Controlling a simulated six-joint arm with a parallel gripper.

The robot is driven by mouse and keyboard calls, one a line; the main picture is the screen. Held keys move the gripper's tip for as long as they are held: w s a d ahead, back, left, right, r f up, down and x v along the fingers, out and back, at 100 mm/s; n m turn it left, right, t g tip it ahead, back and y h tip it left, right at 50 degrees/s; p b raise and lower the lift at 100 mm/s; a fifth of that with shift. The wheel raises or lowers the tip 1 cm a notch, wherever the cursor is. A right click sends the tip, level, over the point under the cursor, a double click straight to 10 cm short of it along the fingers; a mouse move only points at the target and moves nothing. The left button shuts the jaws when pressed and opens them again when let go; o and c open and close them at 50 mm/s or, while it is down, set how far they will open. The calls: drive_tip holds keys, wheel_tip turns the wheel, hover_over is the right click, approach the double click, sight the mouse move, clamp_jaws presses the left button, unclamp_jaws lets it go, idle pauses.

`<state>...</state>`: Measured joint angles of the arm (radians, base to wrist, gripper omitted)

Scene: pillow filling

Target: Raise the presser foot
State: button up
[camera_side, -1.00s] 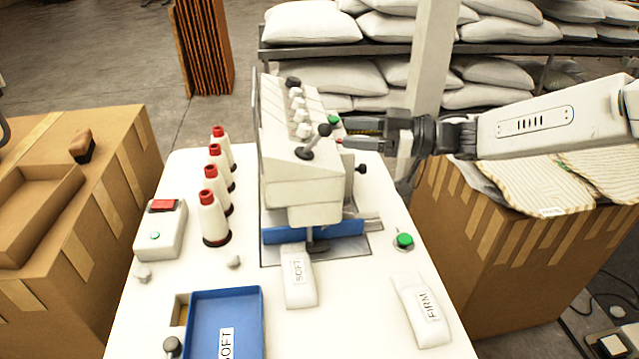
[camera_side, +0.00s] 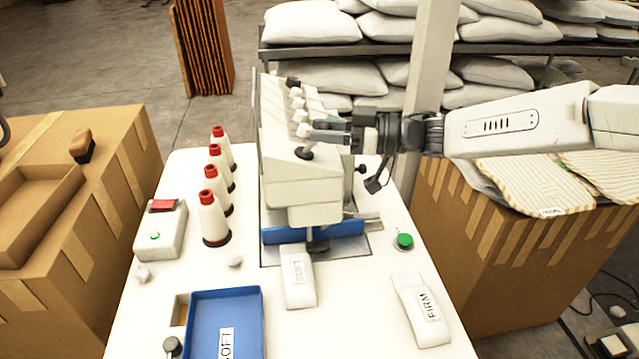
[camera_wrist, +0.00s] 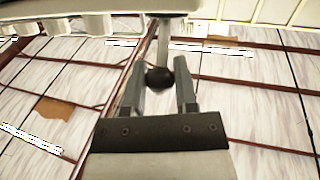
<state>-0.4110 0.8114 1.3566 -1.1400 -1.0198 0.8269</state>
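The white sewing machine (camera_side: 300,190) stands on the white table in the side view. Its dark presser foot (camera_side: 317,246) sits at the front, below the head, beside a blue strip. A lever has its dark base (camera_side: 305,153) on top of the machine; its upper end is largely hidden by my gripper (camera_side: 328,130). In the wrist view, the lever's round black knob (camera_wrist: 159,78) lies between the fingertips of my gripper (camera_wrist: 160,82). The fingers are apart, one on each side of the knob; I cannot tell whether they touch it.
Red-topped thread cones (camera_side: 214,190) stand left of the machine. A blue tray (camera_side: 245,310), a SOFT packet (camera_side: 298,275), a FIRM packet (camera_side: 421,308) and a green button (camera_side: 404,240) lie in front. White dials (camera_side: 300,115) sit close behind my gripper.

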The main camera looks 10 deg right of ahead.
clamp_jaws()
drive_tip(key=shift+a+r+h, duration=0.15)
drive_tip(key=shift+h, duration=0.25)
drive_tip(key=shift+a+r+g+h, duration=0.2)
drive_tip(key=shift+a+g+h, duration=0.1)
drive_tip(key=shift+h, duration=0.2)
drive_tip(key=shift+a+r+n+h, duration=0.15)
drive_tip(key=shift+a+n+h, duration=0.1)
drive_tip(key=shift+h, duration=0.4)
drive_tip(key=shift+a+r+n+h, duration=0.1)
drive_tip(key=shift+a+n+h, duration=0.15)
drive_tip(key=shift+h, duration=0.4)
drive_tip(key=shift+a+r+n+g+h, duration=0.1)
drive_tip(key=shift+a+n+g+h, duration=0.1)
drive_tip(key=shift+a+h, duration=0.4)
drive_tip(key=shift+a+r+n+g+h, duration=0.1)
drive_tip(key=shift+a+g+h, duration=0.1)
drive_tip(key=shift+h, duration=0.7)
drive_tip(key=shift+a+f+h, duration=0.1)
drive_tip(key=shift+a+h, duration=0.25)
drive_tip(key=shift+h, duration=0.55)
drive_tip(key=shift+a+h, duration=0.15)
drive_tip(key=shift+h, duration=0.15)
